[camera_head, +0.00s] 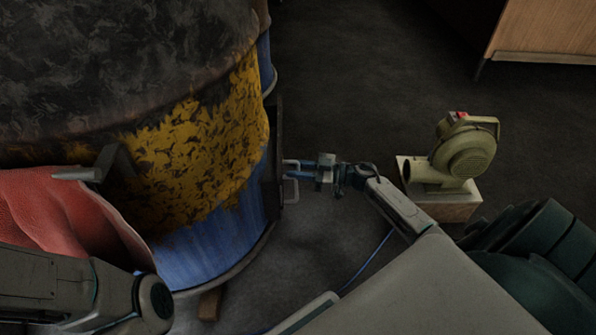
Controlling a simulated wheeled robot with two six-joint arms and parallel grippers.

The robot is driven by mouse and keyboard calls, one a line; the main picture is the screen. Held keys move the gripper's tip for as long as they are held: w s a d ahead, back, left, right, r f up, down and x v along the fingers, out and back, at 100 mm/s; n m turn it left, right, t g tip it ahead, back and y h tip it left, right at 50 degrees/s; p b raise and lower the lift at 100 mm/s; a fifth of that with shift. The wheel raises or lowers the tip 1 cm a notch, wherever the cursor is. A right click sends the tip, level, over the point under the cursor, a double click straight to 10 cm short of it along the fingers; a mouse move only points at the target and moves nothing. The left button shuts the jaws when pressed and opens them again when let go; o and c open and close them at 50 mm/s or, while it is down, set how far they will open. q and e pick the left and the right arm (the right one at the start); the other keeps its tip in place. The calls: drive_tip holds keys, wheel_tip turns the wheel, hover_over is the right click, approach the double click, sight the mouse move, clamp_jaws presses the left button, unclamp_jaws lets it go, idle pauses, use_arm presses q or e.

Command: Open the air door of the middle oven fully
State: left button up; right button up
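A big barrel oven (215,235), blue with yellow and blackened patches, fills the left of the head view. On its right side is a dark, narrow air door (272,165), seen nearly edge-on, with a pale U-shaped handle (291,190) sticking out to the right. My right gripper (296,170) reaches in from the right, its fingers pointing left at the upper part of the handle. The fingers are small and overlap the handle, so I cannot tell whether they grip it.
A green blower (465,153) stands on a box (452,205) to the right, close to my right forearm. A red, leathery object (65,220) lies against the barrel at the left. A blue cable (368,262) runs along the floor. Dark floor behind my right gripper is clear.

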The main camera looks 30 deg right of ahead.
clamp_jaws()
drive_tip(key=w+d+b, duration=0.7)
drive_tip(key=w+d, duration=0.2)
drive_tip(key=w, duration=0.5)
drive_tip(key=shift+w, duration=0.4)
drive_tip(key=shift+d+r, duration=0.15)
unclamp_jaws()
drive_tip(key=shift+w, duration=0.1)
